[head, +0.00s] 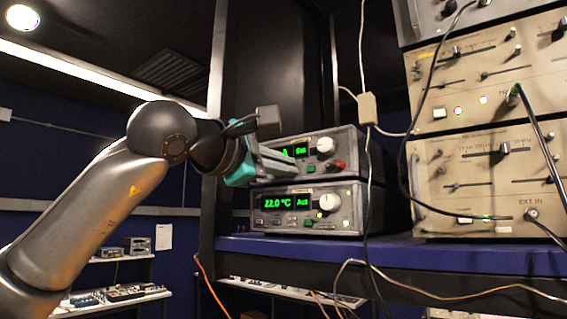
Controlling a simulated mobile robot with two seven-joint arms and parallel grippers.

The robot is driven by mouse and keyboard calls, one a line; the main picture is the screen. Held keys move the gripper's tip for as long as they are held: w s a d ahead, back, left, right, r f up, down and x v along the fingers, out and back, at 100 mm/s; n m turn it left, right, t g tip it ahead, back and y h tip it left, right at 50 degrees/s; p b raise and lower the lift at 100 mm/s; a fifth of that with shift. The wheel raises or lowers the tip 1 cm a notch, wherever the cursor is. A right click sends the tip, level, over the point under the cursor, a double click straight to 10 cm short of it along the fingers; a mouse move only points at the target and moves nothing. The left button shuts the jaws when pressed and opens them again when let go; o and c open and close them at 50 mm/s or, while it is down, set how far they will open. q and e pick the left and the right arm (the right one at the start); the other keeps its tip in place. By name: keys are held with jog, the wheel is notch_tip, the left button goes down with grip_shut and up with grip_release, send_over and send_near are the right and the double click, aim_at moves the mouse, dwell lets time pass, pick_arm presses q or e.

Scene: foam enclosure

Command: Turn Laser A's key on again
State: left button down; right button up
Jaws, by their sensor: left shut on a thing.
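Two stacked controllers stand on a blue shelf. The upper one (348,144) has a green display partly covered by my gripper, with "Set" readable, a white knob (325,146) and a red knob (339,165). The lower one (345,203) reads "22.0 °C Act" and has a white knob (329,202). No label naming Laser A is readable. My left gripper (294,168), with teal and grey parts, reaches in from the left to the upper controller's lower left front. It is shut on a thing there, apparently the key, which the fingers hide. My right gripper is out of view.
Beige instrument units (481,185) with sliders and cables stand to the right on the blue shelf (400,250). A white cable with an inline box (367,109) hangs beside the controllers. A black post (214,110) stands behind my gripper.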

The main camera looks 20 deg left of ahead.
pick_arm(q)
jog(key=shift+m, duration=1.9)
jog(key=shift+f, duration=0.1)
jog(key=c, duration=1)
grip_release()
jog(key=b+v, duration=0.3)
jog(key=v, duration=1.2)
jog(key=shift+s, duration=0.15)
